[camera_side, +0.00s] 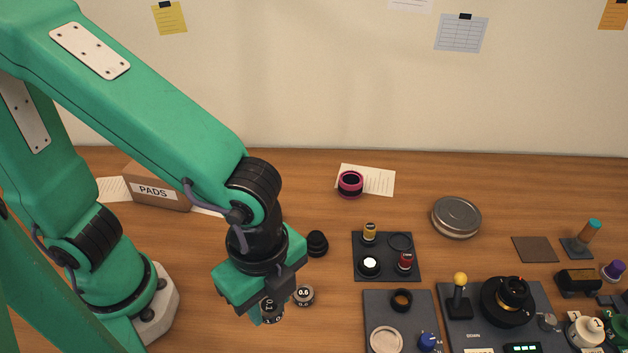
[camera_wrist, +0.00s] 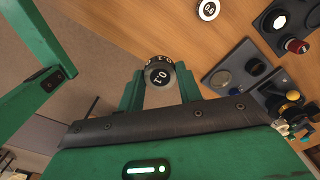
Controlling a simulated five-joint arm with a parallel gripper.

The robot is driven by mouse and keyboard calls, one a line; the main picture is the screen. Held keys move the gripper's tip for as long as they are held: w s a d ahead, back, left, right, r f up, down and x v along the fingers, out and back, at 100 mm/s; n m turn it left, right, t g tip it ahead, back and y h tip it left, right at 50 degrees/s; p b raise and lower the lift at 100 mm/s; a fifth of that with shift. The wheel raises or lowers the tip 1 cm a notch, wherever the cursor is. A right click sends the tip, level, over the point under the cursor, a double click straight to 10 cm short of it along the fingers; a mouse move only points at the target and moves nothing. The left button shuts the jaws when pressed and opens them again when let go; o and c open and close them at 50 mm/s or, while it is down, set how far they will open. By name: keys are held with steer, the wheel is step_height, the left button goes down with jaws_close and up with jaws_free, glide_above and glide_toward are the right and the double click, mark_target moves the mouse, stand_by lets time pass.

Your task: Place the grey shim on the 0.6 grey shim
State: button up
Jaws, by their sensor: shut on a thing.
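My gripper (camera_side: 268,300) is shut on a small dark grey shim (camera_side: 271,314) with white digits, a 1 and a 0, on its top. In the wrist view this grey shim (camera_wrist: 159,75) sits between the two green fingertips (camera_wrist: 160,84). The 0.6 grey shim (camera_side: 303,294) has a white top marked 0.6 and stands on the wooden table just right of my gripper, apart from the held shim. It also shows in the wrist view (camera_wrist: 208,10) at the top edge. I cannot tell how high the held shim is above the table.
A black knob-like part (camera_side: 317,243) stands behind the 0.6 shim. To the right are a dark tray (camera_side: 385,272) with small parts, another tray (camera_side: 372,307) and a joystick panel (camera_side: 470,325). A magenta ring (camera_side: 350,184) and a round tin (camera_side: 456,216) lie farther back.

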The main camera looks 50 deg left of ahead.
steer(key=shift+s, duration=0.45)
glide_above(304, 292)
step_height(304, 292, down, 7)
steer(key=shift+f, duration=0.1)
steer(key=shift+f, duration=1.95)
steer(key=shift+f, duration=0.1)
steer(key=o, duration=1)
